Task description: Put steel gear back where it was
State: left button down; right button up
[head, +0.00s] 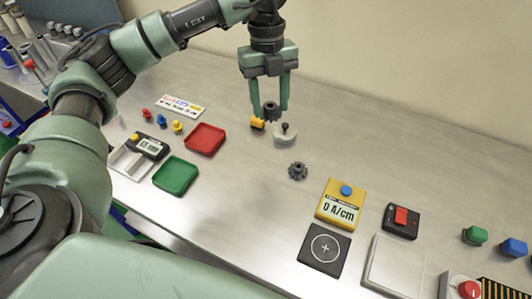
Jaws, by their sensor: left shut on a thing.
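My left gripper (270,111) hangs over the back middle of the table, fingers pointing down. It is shut on a small dark grey toothed piece (271,107), which looks like a gear. Another dark grey gear (298,171) lies flat on the table, nearer and a little to the right. Which of the two is the steel gear I cannot tell for certain by looks. Just below the fingers are an orange piece (257,124) and a pale piece with a dark knob (285,134). My right gripper is not in view.
Red tray (205,139) and green tray (176,175) lie to the left, with a small scale (150,146). Table around the lying gear is clear.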

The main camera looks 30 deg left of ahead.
pick_arm(q)
jog(key=p, duration=0.3)
send_over(270, 162)
jog(key=f, duration=1.2)
jog(key=shift+w+a+f, duration=0.1)
jog(key=shift+a, duration=0.1)
jog(key=shift+f, duration=0.65)
notch_tip(270, 162, down, 4)
jog(key=shift+r+p, duration=0.25)
jog(key=shift+p, duration=0.2)
jog(key=shift+f, duration=0.25)
jog(key=shift+f, duration=0.2)
jog(key=c, duration=0.7)
grip_release()
